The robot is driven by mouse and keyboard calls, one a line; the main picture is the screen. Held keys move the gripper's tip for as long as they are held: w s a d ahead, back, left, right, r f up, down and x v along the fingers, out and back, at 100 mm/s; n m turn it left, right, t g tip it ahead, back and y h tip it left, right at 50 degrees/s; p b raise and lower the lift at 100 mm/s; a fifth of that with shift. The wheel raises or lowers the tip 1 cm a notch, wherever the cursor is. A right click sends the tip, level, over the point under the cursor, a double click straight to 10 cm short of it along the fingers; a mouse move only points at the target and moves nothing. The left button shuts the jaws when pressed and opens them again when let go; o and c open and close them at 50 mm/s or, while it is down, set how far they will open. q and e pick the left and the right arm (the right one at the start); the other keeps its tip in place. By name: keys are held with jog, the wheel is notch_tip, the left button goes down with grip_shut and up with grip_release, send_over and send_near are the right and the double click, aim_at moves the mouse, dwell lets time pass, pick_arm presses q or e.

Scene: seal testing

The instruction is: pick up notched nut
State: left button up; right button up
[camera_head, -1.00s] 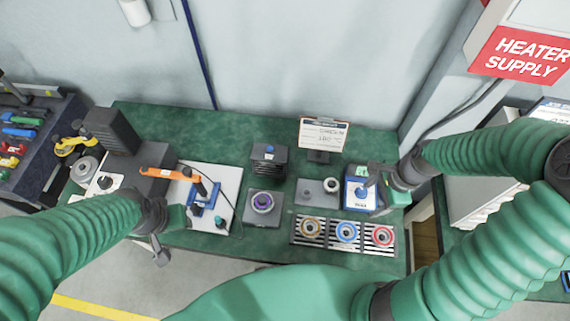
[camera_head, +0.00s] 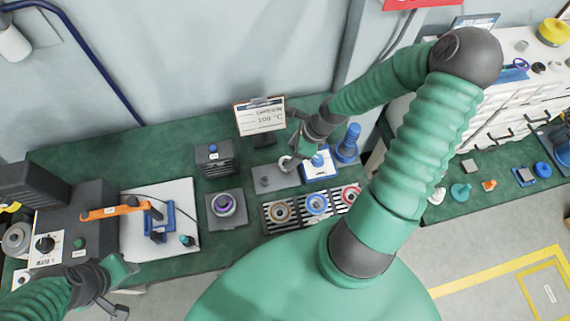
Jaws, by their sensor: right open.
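A pale ring-shaped part (camera_head: 285,163), which looks like the notched nut, is at the grey plate (camera_head: 264,180) on the green bench; its notches are too small to make out. My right gripper (camera_head: 293,150) is just above and beside this ring, open, with its fingers pointing down and left. I cannot tell whether a finger touches the ring, and the gripper partly covers it. My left gripper (camera_head: 112,292) is low at the left, in front of the bench and away from the nut; its fingers are unclear.
A blue-and-white tray (camera_head: 322,175) and a blue tool (camera_head: 349,142) stand close right of the plate. A striped rack (camera_head: 298,221) with coloured rings lies in front. A sign (camera_head: 261,119) stands behind, and a dark block (camera_head: 214,161) to the left.

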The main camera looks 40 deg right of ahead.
jog(key=f, duration=0.2)
jog(key=a+f+b, duration=0.1)
jog(key=f, duration=0.1)
jog(key=shift+f, duration=0.15)
jog(key=shift+w+d+f, duration=0.1)
grip_shut()
